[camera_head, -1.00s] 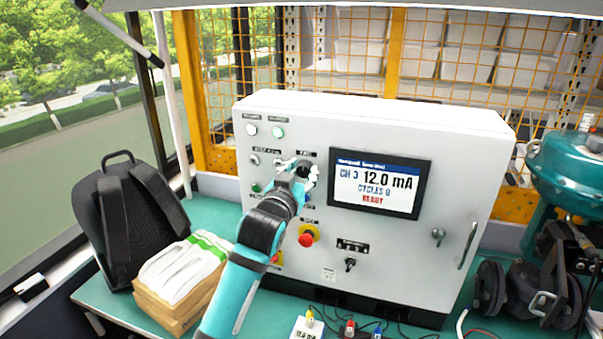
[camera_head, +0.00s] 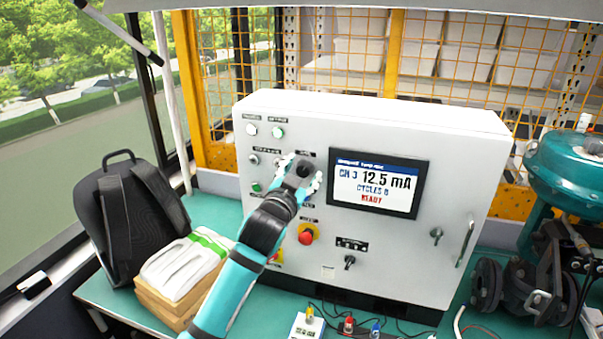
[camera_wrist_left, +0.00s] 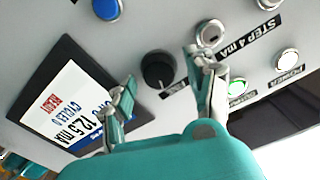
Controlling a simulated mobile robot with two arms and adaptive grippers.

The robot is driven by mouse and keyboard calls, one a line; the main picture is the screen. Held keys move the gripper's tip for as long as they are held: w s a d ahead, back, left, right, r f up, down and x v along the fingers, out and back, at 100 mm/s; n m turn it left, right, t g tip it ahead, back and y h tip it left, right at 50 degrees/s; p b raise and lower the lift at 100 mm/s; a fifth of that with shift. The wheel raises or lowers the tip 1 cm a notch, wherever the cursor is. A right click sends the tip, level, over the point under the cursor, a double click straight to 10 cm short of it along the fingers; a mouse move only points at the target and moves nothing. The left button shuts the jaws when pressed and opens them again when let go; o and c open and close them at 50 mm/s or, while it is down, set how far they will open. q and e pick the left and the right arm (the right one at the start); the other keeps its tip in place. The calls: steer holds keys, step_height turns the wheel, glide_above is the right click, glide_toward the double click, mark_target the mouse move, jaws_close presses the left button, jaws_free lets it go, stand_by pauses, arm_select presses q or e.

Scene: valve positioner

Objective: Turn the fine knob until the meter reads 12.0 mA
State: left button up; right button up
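The meter (camera_head: 374,184) on the grey cabinet reads 12.5 mA, with CH 3 and READY; it also shows upside down in the left wrist view (camera_wrist_left: 72,112). The black round knob (camera_wrist_left: 157,70) sits on the panel in the left wrist view, its label partly covered by a finger. My left gripper (camera_wrist_left: 161,68) is open, one finger on each side of the knob in the picture, with gaps to it. My right gripper is not in view.
A red button (camera_head: 306,238) and a small black switch (camera_head: 349,262) are below the gripper. A backpack (camera_head: 115,215) and a box (camera_head: 175,300) stand left, a teal valve (camera_head: 570,170) right.

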arm_select(q)
steer(key=shift+s, duration=0.15)
steer(key=v, duration=1.1)
steer(key=shift+s, duration=0.35)
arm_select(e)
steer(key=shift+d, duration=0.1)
arm_select(q)
steer(key=shift+a, duration=0.15)
